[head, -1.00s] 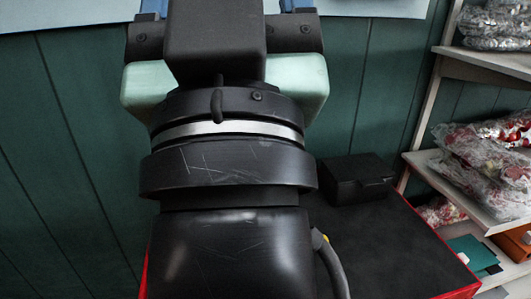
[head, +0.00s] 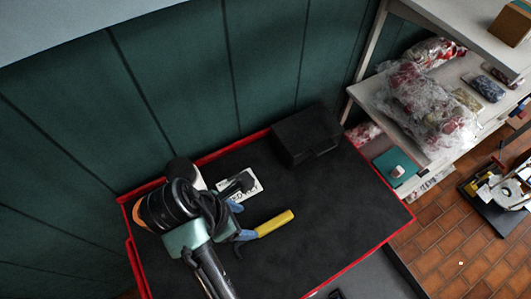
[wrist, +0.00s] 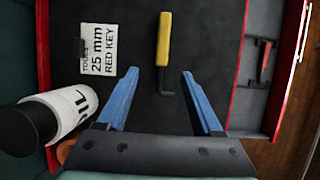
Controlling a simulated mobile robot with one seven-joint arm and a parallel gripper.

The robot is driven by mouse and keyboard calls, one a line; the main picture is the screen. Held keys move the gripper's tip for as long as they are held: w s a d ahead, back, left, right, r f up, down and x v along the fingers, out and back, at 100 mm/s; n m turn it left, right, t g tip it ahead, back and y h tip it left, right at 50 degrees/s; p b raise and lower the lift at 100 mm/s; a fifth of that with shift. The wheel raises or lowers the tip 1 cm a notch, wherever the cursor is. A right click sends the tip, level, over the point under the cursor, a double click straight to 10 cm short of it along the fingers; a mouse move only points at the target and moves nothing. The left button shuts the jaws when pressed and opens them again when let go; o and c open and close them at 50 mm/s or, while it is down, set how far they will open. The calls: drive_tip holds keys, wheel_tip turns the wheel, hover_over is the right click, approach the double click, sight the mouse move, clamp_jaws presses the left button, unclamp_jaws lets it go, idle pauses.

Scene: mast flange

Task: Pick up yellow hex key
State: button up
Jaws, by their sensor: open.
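The yellow hex key (wrist: 164,40) lies on the black top of a red-edged cabinet. In the wrist view its yellow handle points up the picture, and its dark bent end reaches down between my fingertips. My gripper (wrist: 160,73) is open, with one blue finger on each side of that dark end and no visible contact. In the head view the yellow handle (head: 275,223) sticks out to the right of my gripper (head: 250,221). The dark end is hard to make out there.
A white bottle (wrist: 70,108) is near my left finger. A red-handled key (wrist: 266,60) lies beyond the right red edge. A black box (head: 306,135) stands at the back.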

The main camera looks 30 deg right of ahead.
hover_over(264, 228)
drive_tip(key=a, duration=0.2)
drive_tip(key=f, duration=0.6)
drive_tip(key=shift+w+f, duration=0.15)
drive_tip(key=shift+w, duration=0.15)
drive_tip(key=shift+s+d+f+p, duration=0.1)
drive_tip(key=shift+s+f+p, duration=0.05)
drive_tip(key=shift+f+p, duration=0.3)
drive_tip(key=shift+p+x, duration=0.55)
drive_tip(key=shift+x, duration=1.7)
drive_tip(key=shift+s, duration=0.15)
clamp_jaws()
